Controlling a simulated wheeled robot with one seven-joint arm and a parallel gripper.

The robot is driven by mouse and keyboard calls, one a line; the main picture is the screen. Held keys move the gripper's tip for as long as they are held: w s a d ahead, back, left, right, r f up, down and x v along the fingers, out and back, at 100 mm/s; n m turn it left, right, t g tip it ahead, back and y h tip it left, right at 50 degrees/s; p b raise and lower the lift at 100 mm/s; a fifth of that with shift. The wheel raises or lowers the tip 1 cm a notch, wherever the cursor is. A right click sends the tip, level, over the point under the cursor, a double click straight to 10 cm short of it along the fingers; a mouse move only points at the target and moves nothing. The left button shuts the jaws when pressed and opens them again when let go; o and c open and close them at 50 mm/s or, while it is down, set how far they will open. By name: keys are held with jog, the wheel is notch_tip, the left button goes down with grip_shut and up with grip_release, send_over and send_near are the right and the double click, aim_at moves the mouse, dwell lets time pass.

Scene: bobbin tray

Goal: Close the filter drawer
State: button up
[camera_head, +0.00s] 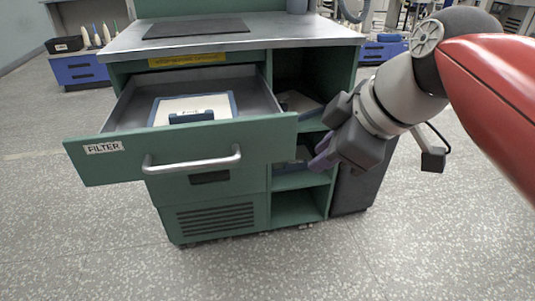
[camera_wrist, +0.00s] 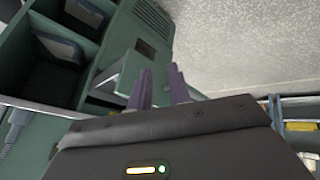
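The filter drawer (camera_head: 118,152) is pulled well out of the green cabinet. Its green front carries a "FILTER" label (camera_head: 103,148) at the left and a pale bar handle (camera_head: 192,163). A white, blue-edged filter panel (camera_head: 160,113) lies inside the drawer. My gripper (camera_head: 318,163) is to the right of the drawer front, apart from the handle, before the cabinet's open shelves. Its purple fingers also show in the wrist view (camera_wrist: 160,88), with a gap between them and nothing visibly held. The wrist housing hides much of the lower wrist view.
The cabinet's metal top (camera_head: 270,30) bears a dark mat (camera_head: 197,28). Open shelves (camera_head: 298,205) are at the cabinet's right, with a dark grey unit (camera_head: 352,190) beside them. The speckled floor (camera_head: 90,245) in front is clear.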

jog(key=r+n, duration=0.1)
jog(key=a+n, duration=0.1)
jog(key=a+r+n+y, duration=0.1)
jog(key=shift+w+r+n+b, duration=0.3)
jog(key=shift+n, duration=0.1)
grip_shut()
jog(key=shift+n, duration=0.5)
jog(key=w+a+f, duration=0.3)
jog(key=w+a+f+b, duration=0.1)
jog(key=w+a+f, duration=0.2)
jog(key=w+f, duration=0.1)
jog(key=shift+w+a, duration=0.1)
jog(key=shift+w, duration=0.25)
jog(key=p, duration=0.7)
send_near(251, 108)
jog(key=w+a+f, duration=0.2)
jog(key=a, duration=0.1)
jog(key=w+a+f, duration=0.1)
jog(key=w, duration=0.1)
jog(key=shift+a, duration=0.25)
jog(key=shift+w+a+f+p, duration=0.1)
jog(key=shift+w+a+p, duration=0.1)
jog(key=shift+w+p, duration=0.5)
jog(key=shift+w, duration=0.1)
